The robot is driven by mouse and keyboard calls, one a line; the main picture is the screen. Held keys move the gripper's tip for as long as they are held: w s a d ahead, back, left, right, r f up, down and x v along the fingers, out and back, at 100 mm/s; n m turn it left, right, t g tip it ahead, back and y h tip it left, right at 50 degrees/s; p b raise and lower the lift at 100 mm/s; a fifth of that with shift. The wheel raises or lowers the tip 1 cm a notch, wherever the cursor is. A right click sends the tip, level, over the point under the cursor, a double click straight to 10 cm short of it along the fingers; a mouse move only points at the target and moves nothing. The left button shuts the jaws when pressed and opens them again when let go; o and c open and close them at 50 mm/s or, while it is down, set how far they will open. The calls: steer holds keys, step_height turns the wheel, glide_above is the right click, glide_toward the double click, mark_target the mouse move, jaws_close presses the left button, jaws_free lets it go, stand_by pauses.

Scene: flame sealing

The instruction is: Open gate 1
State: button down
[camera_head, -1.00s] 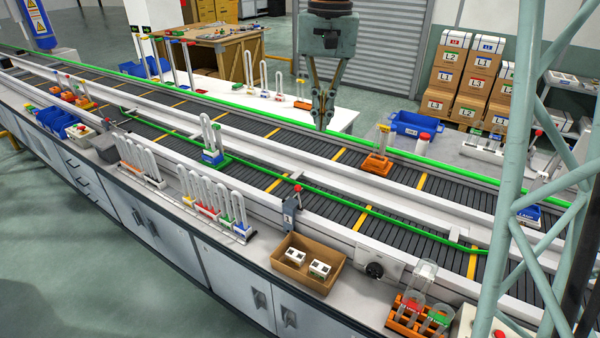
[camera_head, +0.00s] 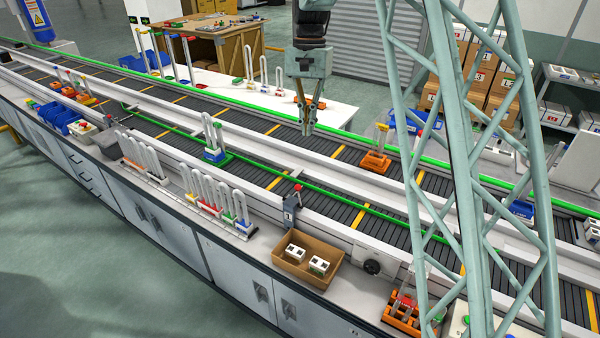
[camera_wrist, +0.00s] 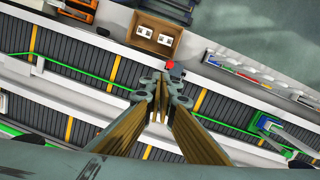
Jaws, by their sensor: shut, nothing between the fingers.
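A grey post with a red top (camera_head: 291,203), marked with what looks like a 1, stands at the near edge of the conveyor; I take it for gate 1. In the wrist view its red top (camera_wrist: 170,65) shows just beyond my fingertips. A green bar (camera_head: 340,199) runs lengthwise along the belt beside it. My gripper (camera_head: 307,131) is shut and empty, pointing down above the far part of the conveyor, apart from the post. The wrist view shows my gripper (camera_wrist: 161,105) with its fingers together. How the post joins the green bar is not clear.
A cardboard box (camera_head: 307,261) with two white blocks and a black knob (camera_head: 372,267) sit by the post. Racks of white tubes (camera_head: 213,202) line the near counter.

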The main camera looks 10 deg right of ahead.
steer(key=w+f+m+g+p, duration=0.1)
steer(key=w+f+p, duration=0.1)
steer(key=w+f, duration=0.4)
steer(key=shift+d+f, duration=0.15)
steer(key=shift+f, duration=0.8)
steer(key=s+a+p+x, duration=0.1)
steer(key=s+a+x, duration=0.1)
steer(key=x, duration=1)
steer(key=shift+p, duration=0.4)
steer(key=shift+f, duration=0.1)
steer(key=shift+s+a+b, duration=0.2)
steer(key=shift+a+b, duration=0.1)
steer(key=shift+b, duration=0.05)
steer(key=shift+d, duration=0.1)
